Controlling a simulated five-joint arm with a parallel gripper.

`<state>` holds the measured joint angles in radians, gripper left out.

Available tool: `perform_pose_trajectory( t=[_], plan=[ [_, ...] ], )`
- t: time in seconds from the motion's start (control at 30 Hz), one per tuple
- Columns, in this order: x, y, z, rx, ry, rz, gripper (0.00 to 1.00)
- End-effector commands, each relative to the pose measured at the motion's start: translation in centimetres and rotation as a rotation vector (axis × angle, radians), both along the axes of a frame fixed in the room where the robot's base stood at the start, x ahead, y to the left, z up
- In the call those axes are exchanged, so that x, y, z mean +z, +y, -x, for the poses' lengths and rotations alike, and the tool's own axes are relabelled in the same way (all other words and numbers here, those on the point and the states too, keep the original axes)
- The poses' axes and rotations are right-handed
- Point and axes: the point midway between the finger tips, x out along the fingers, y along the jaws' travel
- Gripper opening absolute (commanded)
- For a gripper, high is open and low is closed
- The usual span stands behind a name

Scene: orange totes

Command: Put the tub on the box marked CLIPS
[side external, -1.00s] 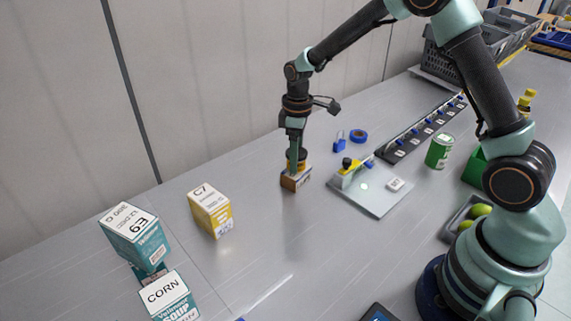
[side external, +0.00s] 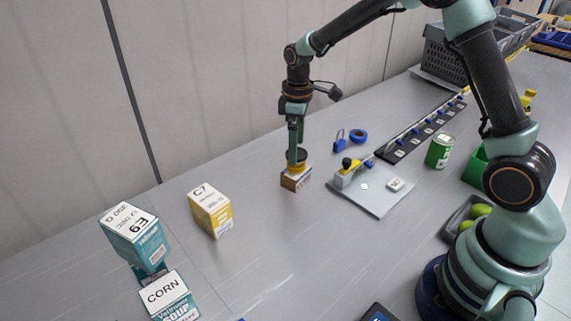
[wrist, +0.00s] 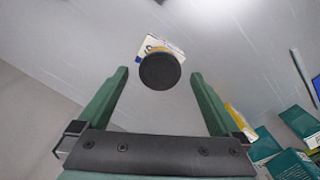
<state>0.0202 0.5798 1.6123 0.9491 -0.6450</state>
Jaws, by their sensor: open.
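The tub (side external: 297,166), yellow with a black lid, stands on a small box (side external: 295,183) with brown sides and a white top. My gripper (side external: 296,158) is open, pointing down just above the tub. In the wrist view the round black lid (wrist: 160,72) lies between and beyond the two open green fingers (wrist: 159,73), with nothing held. A white corner of the box (wrist: 151,42) shows past the lid. Its marking is mostly hidden there, and I cannot read it in the side view.
A yellow C7 carton (side external: 210,211) stands to the left, teal cartons (side external: 140,240) farther left.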

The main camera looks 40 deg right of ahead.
Motion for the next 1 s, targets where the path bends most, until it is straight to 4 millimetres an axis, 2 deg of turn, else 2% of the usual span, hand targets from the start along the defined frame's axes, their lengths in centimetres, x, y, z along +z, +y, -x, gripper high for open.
perform_pose_trajectory(
  t=[0.1,0.3,0.63,0.77,1.0],
  plan=[
    [2.8,0.0,-0.1,0.000,-0.006,0.000,1.00],
    [6.4,0.0,-0.1,0.000,-0.003,0.000,1.00],
    [9.5,0.0,0.5,-0.019,-0.017,0.000,1.00],
    [11.6,0.2,2.2,-0.082,-0.072,-0.001,1.00],
    [15.5,0.5,7.6,-0.264,-0.214,-0.026,1.00]
  ],
)
